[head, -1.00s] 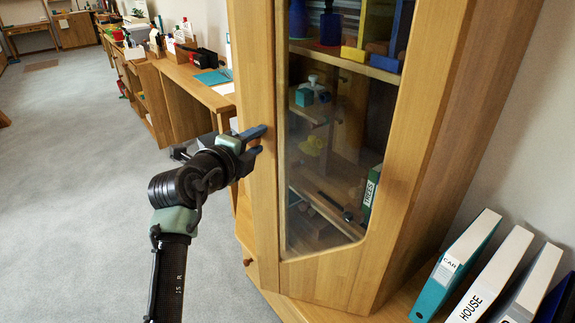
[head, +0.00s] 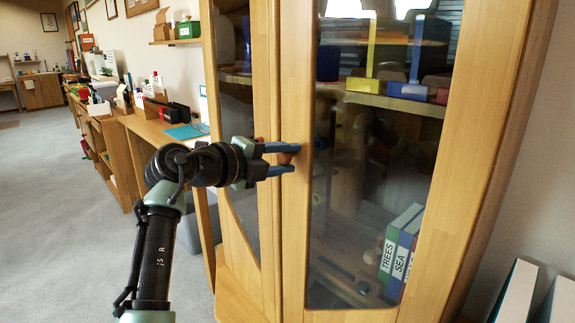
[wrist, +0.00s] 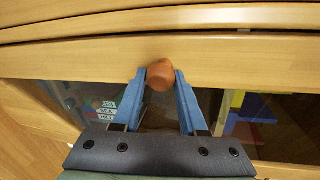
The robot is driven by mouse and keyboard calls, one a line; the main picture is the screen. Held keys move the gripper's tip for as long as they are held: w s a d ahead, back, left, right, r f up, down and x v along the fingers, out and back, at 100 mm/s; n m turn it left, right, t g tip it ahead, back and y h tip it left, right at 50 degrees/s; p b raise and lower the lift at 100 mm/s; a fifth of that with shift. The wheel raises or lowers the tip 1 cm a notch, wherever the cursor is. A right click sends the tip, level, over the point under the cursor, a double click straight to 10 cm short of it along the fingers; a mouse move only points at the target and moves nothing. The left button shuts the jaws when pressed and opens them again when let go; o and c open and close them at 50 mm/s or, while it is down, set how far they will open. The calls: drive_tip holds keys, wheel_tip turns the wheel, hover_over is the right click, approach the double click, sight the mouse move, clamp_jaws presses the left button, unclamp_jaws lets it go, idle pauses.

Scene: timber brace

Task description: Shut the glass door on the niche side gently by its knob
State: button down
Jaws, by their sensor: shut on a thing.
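The glass door (head: 296,215) has a pale timber frame around a dark pane and stands at the centre right of the head view. Its round reddish-brown knob (head: 284,158) sits on the left stile. My gripper (head: 295,158) reaches in from the left and is shut on the knob, one blue finger above it and one below. In the wrist view the knob (wrist: 160,75) sits between the two blue fingertips, against the timber stile (wrist: 75,58). The door's edge is close to the neighbouring timber frame; I cannot tell whether it is flush.
A second glazed panel (head: 238,190) stands left of the door. Binders (head: 395,250) and coloured blocks (head: 407,90) show behind the glass. A long timber desk (head: 150,128) runs along the left wall. White-spined folders (head: 515,290) stand at lower right. Grey carpet (head: 50,190) is open at left.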

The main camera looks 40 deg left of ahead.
drive_tip(key=shift+w+a+r, duration=0.1)
drive_tip(key=shift+a+r, duration=0.25)
drive_tip(key=shift+d, duration=0.1)
drive_tip(key=shift+c, duration=2.3)
unclamp_jaws()
drive_tip(key=shift+w+d+r, duration=0.1)
drive_tip(key=p+v, duration=0.1)
drive_tip(key=v, duration=1.2)
drive_tip(key=shift+f+p, duration=0.35)
drive_tip(key=shift+f, duration=0.05)
